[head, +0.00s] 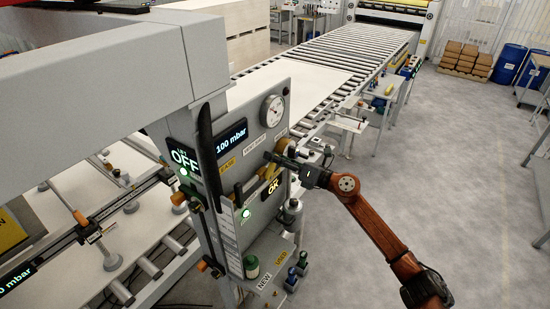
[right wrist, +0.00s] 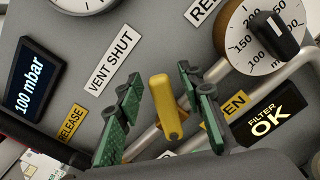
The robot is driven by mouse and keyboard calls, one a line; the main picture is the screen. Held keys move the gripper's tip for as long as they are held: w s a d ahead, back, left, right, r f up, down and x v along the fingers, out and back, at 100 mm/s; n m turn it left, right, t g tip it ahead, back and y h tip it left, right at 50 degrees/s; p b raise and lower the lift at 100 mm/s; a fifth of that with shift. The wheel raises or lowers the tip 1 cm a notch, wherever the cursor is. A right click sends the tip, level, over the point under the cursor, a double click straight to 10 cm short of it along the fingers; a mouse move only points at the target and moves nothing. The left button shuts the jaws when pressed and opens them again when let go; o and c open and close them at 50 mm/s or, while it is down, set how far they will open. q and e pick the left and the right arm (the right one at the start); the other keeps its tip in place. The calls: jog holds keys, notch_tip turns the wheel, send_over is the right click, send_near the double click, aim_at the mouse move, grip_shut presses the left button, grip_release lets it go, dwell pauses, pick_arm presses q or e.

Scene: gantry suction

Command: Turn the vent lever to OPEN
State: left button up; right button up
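The vent lever (right wrist: 168,108) is a yellow handle on the grey panel, seen in the right wrist view between the two green-padded fingers of my right gripper (right wrist: 162,98). The fingers are open, with a gap showing on each side of the lever. A white VENT SHUT label (right wrist: 115,62) is to the left of the lever. A yellow label ending in EN (right wrist: 235,106) is partly hidden by the right finger. In the head view, my right gripper (head: 284,160) is at the panel front and covers much of the lever area. My left gripper is not in view.
A round dial with a black knob (right wrist: 273,36) and a FILTER OK display (right wrist: 269,119) are close on the right. A 100 mbar display (right wrist: 32,75) is at left. A long black handle (head: 207,150) stands out from the panel.

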jog(key=v, duration=1.2)
jog(key=shift+w, duration=0.15)
jog(key=shift+c, duration=0.2)
